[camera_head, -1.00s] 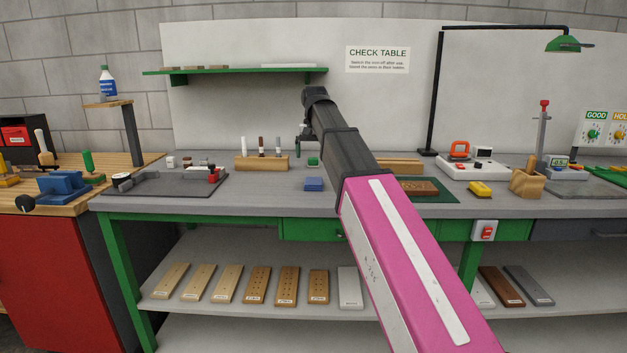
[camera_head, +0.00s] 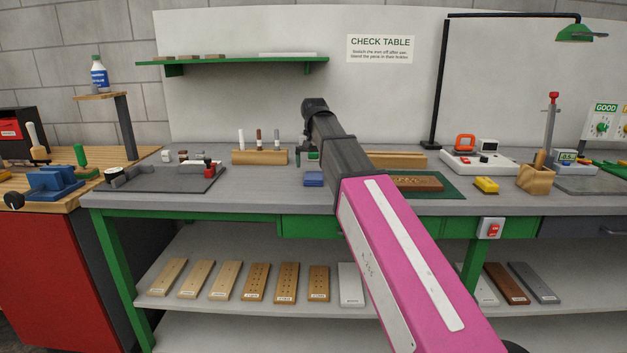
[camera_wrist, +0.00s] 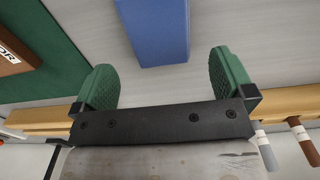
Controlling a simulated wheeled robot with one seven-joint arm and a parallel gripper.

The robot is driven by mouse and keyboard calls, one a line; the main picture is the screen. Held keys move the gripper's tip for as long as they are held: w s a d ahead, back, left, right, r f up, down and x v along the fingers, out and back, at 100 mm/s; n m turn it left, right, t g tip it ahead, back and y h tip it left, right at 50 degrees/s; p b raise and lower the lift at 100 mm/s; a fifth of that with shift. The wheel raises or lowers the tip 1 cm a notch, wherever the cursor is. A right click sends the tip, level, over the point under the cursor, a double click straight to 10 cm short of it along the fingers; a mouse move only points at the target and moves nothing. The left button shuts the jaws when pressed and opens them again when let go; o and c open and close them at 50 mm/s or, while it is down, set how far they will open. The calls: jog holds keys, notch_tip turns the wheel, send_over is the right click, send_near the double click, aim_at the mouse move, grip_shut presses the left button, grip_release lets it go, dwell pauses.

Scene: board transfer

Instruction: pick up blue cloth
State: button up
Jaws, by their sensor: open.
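The blue cloth (camera_head: 314,179) is a small folded block lying on the grey bench top, left of the green mat. In the wrist view the cloth (camera_wrist: 152,28) is at the top centre, its near edge in line with the gap between the fingers. My gripper (camera_wrist: 162,70) is open and empty, with a green pad on each side. The cloth appears ahead of the pads, and I see no contact. In the head view my gripper is mostly hidden behind my arm's dark end, above and behind the cloth.
A wooden holder (camera_head: 260,157) with several markers stands behind to the left. A brown board (camera_head: 416,184) lies on the green mat (camera_head: 447,190) to the right. A dark tray (camera_head: 150,182) is at the left. Bare bench lies between tray and cloth.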

aim_at(314, 174)
notch_tip(314, 174, down, 4)
jog(key=shift+f, duration=0.1)
jog(key=c, duration=1.1)
jog(key=shift+r, duration=0.2)
jog(key=shift+r, duration=0.55)
notch_tip(314, 174, up, 2)
jog(key=shift+a+r, duration=0.1)
jog(key=shift+r, duration=0.1)
jog(key=s+a+r, duration=0.2)
jog(key=s, duration=0.1)
jog(key=s+a+r, duration=0.2)
jog(key=s+r, duration=0.1)
jog(key=s+a+r, duration=0.2)
jog(key=s, duration=0.1)
jog(key=shift+s+a+r, duration=0.15)
jog(key=shift+s+a, duration=0.15)
jog(key=shift+s, duration=0.05)
